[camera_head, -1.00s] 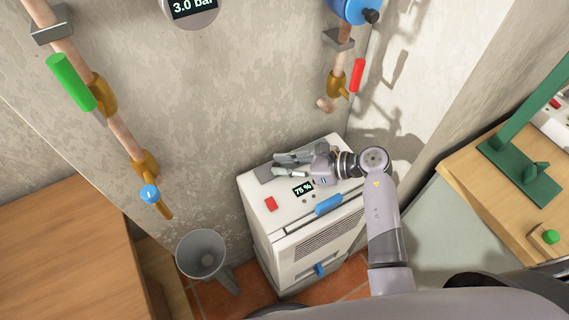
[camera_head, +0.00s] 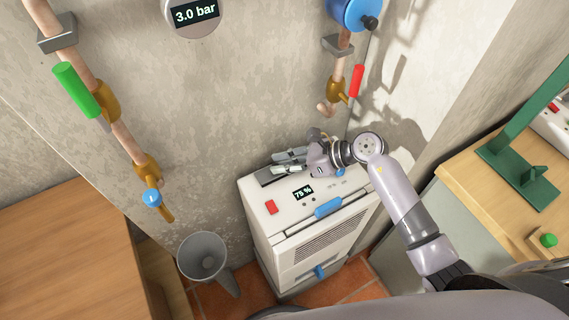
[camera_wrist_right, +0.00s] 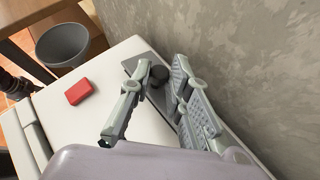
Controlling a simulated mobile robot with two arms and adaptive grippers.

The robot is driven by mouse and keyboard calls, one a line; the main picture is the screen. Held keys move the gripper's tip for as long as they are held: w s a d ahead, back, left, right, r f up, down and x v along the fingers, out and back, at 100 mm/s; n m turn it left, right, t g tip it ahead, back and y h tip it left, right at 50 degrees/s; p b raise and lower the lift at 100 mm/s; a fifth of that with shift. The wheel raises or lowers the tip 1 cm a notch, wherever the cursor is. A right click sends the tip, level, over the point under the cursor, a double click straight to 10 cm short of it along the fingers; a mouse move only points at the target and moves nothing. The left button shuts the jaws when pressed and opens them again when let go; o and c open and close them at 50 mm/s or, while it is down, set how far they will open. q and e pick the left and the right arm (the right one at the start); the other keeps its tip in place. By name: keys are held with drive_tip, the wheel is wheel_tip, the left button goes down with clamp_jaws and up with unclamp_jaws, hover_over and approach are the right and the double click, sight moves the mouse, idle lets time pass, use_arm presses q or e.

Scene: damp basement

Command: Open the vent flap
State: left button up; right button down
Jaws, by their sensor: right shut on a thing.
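The vent flap (camera_head: 265,179) is a dark grey panel at the back left of the white dehumidifier's top. It also shows in the right wrist view as a grey plate (camera_wrist_right: 131,66), partly covered by my fingers. My right gripper (camera_head: 275,163) reaches over the top from the right, its fingers pointing left along the flap. In the right wrist view its fingers (camera_wrist_right: 161,70) are on either side of a dark round knob (camera_wrist_right: 161,76) on the flap, shut on it. I cannot tell how far the flap is tilted. My left gripper is not in view.
The white dehumidifier (camera_head: 282,222) has a red button (camera_head: 271,207), a 75 % display (camera_head: 303,192) and blue handles. The wall is close behind. Wooden tables flank the scene; pipes with valves hang above.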

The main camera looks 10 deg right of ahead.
drive_tip(key=shift+w+a+r+m+g+h+p, duration=0.1)
drive_tip(key=shift+w+r+m+g+h+p, duration=0.2)
drive_tip(key=shift+w+r+g+h+p, duration=0.15)
drive_tip(key=shift+f, duration=0.2)
drive_tip(key=shift+s, duration=0.1)
drive_tip(key=c, duration=1.5)
unclamp_jaws()
drive_tip(key=v, duration=1.2)
